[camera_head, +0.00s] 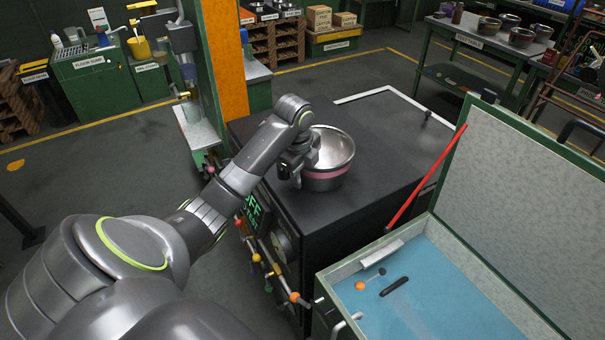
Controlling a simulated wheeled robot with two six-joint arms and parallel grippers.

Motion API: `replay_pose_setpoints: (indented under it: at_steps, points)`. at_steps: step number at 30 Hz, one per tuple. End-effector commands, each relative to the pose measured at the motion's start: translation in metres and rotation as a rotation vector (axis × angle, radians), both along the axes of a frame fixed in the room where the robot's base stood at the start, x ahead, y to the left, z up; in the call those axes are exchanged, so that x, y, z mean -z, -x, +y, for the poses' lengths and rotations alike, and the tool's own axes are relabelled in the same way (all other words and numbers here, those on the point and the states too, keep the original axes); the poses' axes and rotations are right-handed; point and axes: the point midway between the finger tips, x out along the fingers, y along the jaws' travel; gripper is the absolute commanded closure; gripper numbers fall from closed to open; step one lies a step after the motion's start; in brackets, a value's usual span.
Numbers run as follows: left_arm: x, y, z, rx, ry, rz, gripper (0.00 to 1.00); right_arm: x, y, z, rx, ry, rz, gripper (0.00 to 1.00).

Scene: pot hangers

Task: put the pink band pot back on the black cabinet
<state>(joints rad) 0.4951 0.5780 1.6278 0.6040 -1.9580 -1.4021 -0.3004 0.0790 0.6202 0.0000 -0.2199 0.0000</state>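The pink band pot (333,147) is a shiny metal bowl with a pink stripe around its side. It stands upright on, or just above, the top of the black cabinet (385,150); I cannot tell whether it touches. My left gripper (296,178) is at the pot's left side, pointing down at its wall. My own arm hides its fingertips, so I cannot see whether they grip the rim. My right gripper is out of view.
An open green chest (480,112) with a blue interior stands at the right, its lid raised on a red strut (427,180). An orange post (223,55) rises behind the cabinet's left side. Coloured knobs (293,297) stick out from the cabinet's front.

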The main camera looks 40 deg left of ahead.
Motion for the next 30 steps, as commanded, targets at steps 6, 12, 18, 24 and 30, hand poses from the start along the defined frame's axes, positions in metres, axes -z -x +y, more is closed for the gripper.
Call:
replay_pose_setpoints:
  at_steps: [6, 12, 18, 24, 30]
  points:
    - [-0.024, 0.002, 0.001, 0.001, -0.002, -0.005, 0.66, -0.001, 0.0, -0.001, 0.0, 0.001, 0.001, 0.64]
    - [-0.049, 0.006, 0.0, 0.0, 0.0, 0.0, 0.66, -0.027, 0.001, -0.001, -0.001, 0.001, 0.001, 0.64]
    - [-0.073, 0.009, 0.0, 0.0, 0.0, 0.0, 0.66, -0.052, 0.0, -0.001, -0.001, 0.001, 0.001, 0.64]
    - [-0.096, 0.012, 0.0, 0.0, 0.0, 0.0, 0.66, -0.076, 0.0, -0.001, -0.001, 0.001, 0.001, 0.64]
    - [-0.115, 0.015, 0.0, -0.001, 0.0, 0.0, 0.66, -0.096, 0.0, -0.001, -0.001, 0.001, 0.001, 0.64]
